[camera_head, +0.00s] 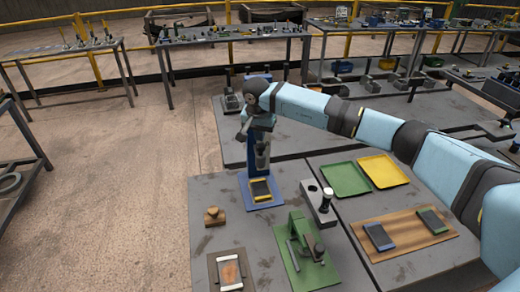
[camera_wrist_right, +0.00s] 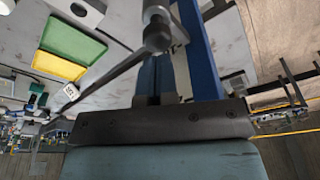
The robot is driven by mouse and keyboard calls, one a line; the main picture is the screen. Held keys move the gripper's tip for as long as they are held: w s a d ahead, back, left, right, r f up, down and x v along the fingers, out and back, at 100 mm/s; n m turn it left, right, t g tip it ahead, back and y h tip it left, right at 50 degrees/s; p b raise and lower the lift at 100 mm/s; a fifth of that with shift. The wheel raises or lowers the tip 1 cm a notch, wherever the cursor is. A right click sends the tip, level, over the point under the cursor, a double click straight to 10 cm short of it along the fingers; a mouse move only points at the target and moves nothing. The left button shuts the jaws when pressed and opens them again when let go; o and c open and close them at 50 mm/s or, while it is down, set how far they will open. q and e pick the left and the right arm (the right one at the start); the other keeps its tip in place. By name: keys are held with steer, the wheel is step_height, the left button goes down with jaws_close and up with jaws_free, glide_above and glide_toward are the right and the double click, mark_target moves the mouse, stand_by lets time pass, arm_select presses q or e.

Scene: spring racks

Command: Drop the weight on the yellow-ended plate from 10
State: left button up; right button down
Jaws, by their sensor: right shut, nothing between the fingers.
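The yellow-ended plate (camera_head: 260,189) is dark and lies on the blue base of a drop stand, with yellow at its edges. The stand's blue upright (camera_head: 243,160) rises behind it and also shows in the right wrist view (camera_wrist_right: 198,50). A grey piece that looks like the weight (camera_head: 262,157) hangs above the plate, apart from it. My right gripper (camera_head: 247,130) is shut and empty near the top of the stand; its fingers (camera_wrist_right: 158,75) also show in the right wrist view. There a grey rod with a rounded end (camera_wrist_right: 157,35) is close in front of them. My left gripper is out of view.
A green tool (camera_head: 303,245), a wooden knob (camera_head: 214,216) and a wooden board (camera_head: 402,232) with plates are nearby.

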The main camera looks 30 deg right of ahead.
mark_target(260, 145)
steer(key=shift+f, duration=0.1)
steer(key=shift+f+b, duration=1.05)
steer(key=shift+f, duration=0.4)
